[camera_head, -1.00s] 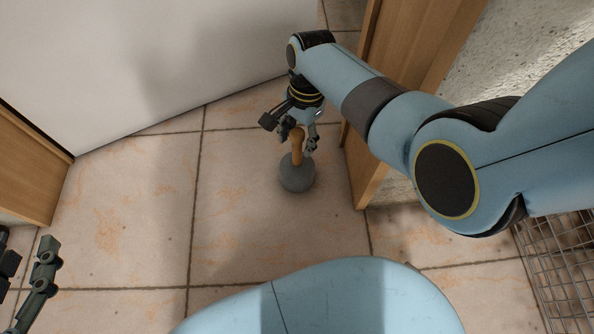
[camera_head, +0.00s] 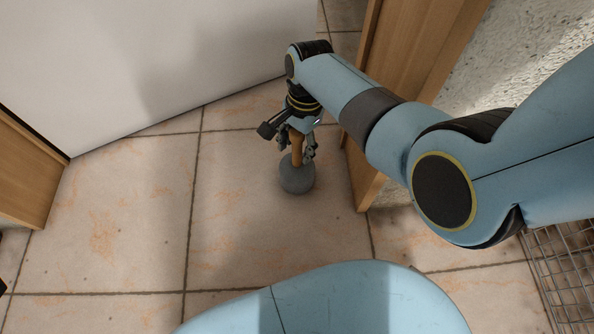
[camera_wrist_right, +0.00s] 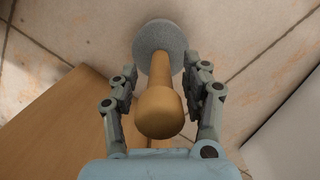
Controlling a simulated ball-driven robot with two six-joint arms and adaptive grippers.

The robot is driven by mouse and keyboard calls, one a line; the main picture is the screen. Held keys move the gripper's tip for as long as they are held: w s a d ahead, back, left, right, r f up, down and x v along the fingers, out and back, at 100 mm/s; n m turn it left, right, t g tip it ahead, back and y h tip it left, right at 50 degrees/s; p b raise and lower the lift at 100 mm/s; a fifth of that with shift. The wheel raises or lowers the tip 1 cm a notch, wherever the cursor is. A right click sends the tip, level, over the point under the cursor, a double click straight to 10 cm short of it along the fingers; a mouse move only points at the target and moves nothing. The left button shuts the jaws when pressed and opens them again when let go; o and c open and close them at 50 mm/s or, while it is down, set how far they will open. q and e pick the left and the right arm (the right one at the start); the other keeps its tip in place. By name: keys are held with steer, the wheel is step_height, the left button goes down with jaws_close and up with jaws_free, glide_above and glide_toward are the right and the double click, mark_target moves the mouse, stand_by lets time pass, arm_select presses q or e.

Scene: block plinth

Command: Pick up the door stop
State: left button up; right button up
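The door stop has a round grey base (camera_head: 297,178) standing on the tiled floor and an upright wooden handle (camera_head: 297,150) with a rounded knob. My right gripper (camera_head: 296,156) points down over it, with its fingers on either side of the handle. In the right wrist view, the knob (camera_wrist_right: 160,112) lies between the two fingers, and the grey base (camera_wrist_right: 160,48) is beyond their tips. The fingers are open, with gaps visible beside the handle. The gripper's palm hides a little of the knob's surroundings in the head view. My left gripper is out of view.
A wooden door edge (camera_head: 385,85) stands close to the right of the door stop. A white panel (camera_head: 150,65) rises behind. A wooden piece (camera_head: 28,170) is at left and a wire basket (camera_head: 562,265) at lower right. The floor tiles (camera_head: 120,220) at left are clear.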

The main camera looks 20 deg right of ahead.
jaws_close()
steer(key=shift+r, duration=0.15)
stand_by(0.4)
